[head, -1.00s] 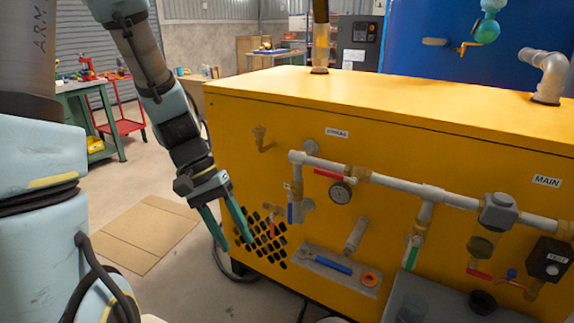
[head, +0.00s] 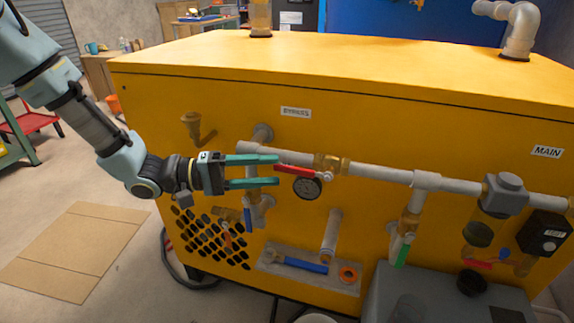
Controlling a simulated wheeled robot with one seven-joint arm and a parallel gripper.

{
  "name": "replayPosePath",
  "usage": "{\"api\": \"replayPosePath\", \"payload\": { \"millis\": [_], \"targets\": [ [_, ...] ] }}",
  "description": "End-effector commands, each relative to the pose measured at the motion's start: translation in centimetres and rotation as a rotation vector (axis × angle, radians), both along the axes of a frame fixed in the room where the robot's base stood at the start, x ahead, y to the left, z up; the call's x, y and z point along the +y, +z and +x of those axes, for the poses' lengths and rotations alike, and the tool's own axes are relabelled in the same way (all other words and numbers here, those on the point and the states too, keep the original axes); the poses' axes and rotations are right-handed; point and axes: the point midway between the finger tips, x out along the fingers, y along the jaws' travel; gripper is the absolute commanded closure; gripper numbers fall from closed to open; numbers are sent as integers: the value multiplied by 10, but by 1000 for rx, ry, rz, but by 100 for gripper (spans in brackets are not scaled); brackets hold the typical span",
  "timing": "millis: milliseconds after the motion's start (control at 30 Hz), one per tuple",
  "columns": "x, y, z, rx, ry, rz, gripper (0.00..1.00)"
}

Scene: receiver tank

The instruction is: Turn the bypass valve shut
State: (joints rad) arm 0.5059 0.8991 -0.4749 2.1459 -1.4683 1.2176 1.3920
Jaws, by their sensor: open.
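The bypass valve has a brass body (head: 330,163) on the grey pipe, below the BYPASS label (head: 296,113). Its red lever (head: 299,171) points left, roughly along the pipe. My gripper (head: 278,170) is open, with its two teal fingers pointing right at the lever's free end. The fingertips appear just above and below that end. I cannot tell whether they touch it or are still in front of it.
A pressure gauge (head: 307,187) hangs just below the lever. A blue-handled valve (head: 248,219) and a green-handled valve (head: 402,250) sit lower on the panel. A shelf (head: 342,284) holds a blue tool. A grey box (head: 430,300) stands at the front right.

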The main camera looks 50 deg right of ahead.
Motion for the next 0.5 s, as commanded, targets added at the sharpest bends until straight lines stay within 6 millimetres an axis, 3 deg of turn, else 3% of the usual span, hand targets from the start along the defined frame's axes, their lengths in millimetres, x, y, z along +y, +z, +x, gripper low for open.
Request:
{"api": "replayPosePath", "payload": {
  "millis": [200,500],
  "targets": [
    [-23,1,-28,1,-2,2,49],
    [-34,0,-39,1,0,2,49]
  ]
}}
